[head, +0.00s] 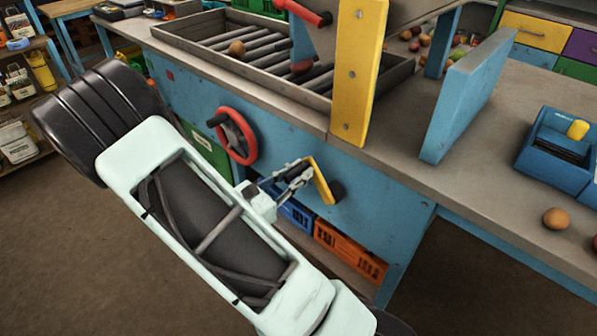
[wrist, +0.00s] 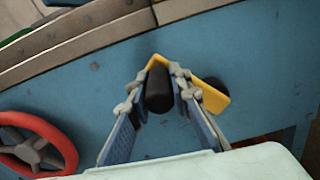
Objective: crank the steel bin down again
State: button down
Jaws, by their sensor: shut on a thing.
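The crank is a yellow arm (head: 322,182) on the blue side panel of the bench, with a dark hub at its lower right. It also shows in the wrist view (wrist: 213,98), with its black handle (wrist: 158,98) pointing toward the camera. My gripper (head: 299,172) is shut on that handle, one finger on each side in the wrist view (wrist: 158,85). The crank arm slants up and left from its hub. A grey tilted body (head: 385,12) at the top of the head view may be the steel bin; it is cut off by the frame.
A red handwheel (head: 233,135) sits on the same panel, left of the crank. Above are a roller tray (head: 215,50), a yellow post (head: 357,75) and an upright blue board (head: 465,95). Blue and orange crates (head: 350,252) lie under the bench. Open floor is at left.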

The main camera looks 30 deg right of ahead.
jog(key=shift+w+a+n, duration=0.2)
jog(key=shift+w+n, duration=0.1)
jog(key=shift+w+a+f+n+p, duration=0.15)
jog(key=shift+w+f+n+p, duration=0.35)
jog(key=shift+n+p, duration=0.4)
jog(key=shift+w+a+f+n+p, duration=0.2)
jog(key=shift+w+f+n+p, duration=0.2)
jog(key=shift+f+n+p, duration=0.35)
notch_tip(320, 180, down, 12)
jog(key=s+n+p, duration=0.1)
jog(key=n, duration=1.3)
jog(key=s+d+f+n, duration=0.3)
jog(key=s+n, duration=0.4)
jog(key=n, duration=0.3)
jog(key=shift+s+f, duration=0.15)
jog(key=shift+s, duration=0.25)
jog(key=shift+d, duration=0.1)
